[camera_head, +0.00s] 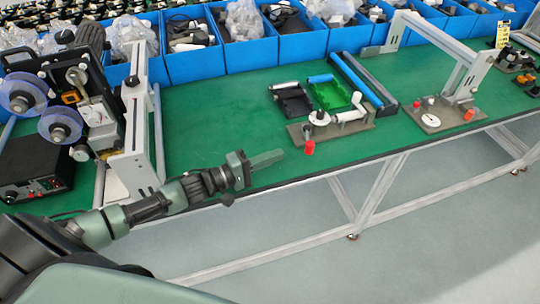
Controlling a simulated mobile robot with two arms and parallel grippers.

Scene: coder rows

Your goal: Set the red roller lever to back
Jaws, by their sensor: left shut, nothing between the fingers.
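A small red knob (309,148) stands at the front edge of a grey-brown base plate (352,127) on the green bench. I take it to be the red roller lever, but its shaft and exact position are too small to tell. A white round disc (319,118) and a white roller (351,115) are on the same plate. My left gripper (268,158) is shut and empty, left of the red knob and apart from it, near the bench's front edge. My right gripper is not in view.
A second plate (433,121) at the right carries another red piece (469,115). A white frame (445,50) rises behind it. A coder machine (85,100) stands at the left. Blue bins (278,54) line the back. Green bench top (215,120) lies clear left of the plate.

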